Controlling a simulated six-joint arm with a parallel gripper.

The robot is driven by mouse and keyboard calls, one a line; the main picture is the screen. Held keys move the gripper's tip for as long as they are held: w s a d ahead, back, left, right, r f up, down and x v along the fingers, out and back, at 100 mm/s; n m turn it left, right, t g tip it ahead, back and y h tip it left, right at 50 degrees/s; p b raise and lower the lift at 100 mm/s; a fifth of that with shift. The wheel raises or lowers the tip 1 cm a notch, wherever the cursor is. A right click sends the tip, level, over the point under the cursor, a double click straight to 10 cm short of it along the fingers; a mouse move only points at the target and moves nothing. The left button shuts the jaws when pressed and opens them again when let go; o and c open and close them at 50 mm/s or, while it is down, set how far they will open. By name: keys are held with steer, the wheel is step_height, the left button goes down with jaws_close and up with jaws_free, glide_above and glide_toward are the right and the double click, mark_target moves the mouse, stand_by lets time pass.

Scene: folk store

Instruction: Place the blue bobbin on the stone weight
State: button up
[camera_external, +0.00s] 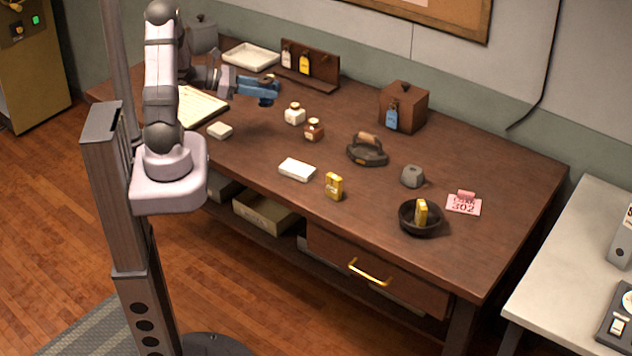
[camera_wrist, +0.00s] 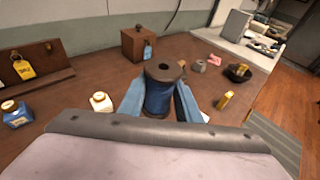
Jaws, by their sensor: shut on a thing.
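My gripper (camera_external: 258,86) is shut on the blue bobbin (camera_wrist: 158,96), holding it upright above the left part of the table. The bobbin has a dark top flange with a hole, and blue thread between the two blue fingers in the wrist view. In the external view the fingers hide most of it; its dark lower end (camera_external: 265,101) shows below them. The stone weight (camera_external: 412,175) is a small grey faceted block with a knob, on the right part of the table, well apart from my gripper. It also shows in the wrist view (camera_wrist: 199,66).
Bottles (camera_external: 294,113) (camera_external: 314,129), a flat iron (camera_external: 367,150), a white block (camera_external: 297,169) and a yellow block (camera_external: 334,186) stand between. A dark bowl (camera_external: 406,226) and pink card (camera_external: 463,205) lie near the weight. A wooden box (camera_external: 404,105) stands behind.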

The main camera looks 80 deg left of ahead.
steer(key=w+h+b, duration=0.1)
steer(key=w+b, duration=0.2)
steer(key=w, duration=0.6)
steer(key=m+h+b, duration=0.2)
steer(key=b, duration=0.5)
glide_above(413, 170)
steer(key=shift+a+f+p, duration=0.1)
steer(key=shift+f+p, duration=0.35)
steer(key=shift+f, duration=5.75)
steer(key=shift+f+b, duration=0.2)
steer(key=shift+b, duration=0.1)
steer(key=o, duration=1)
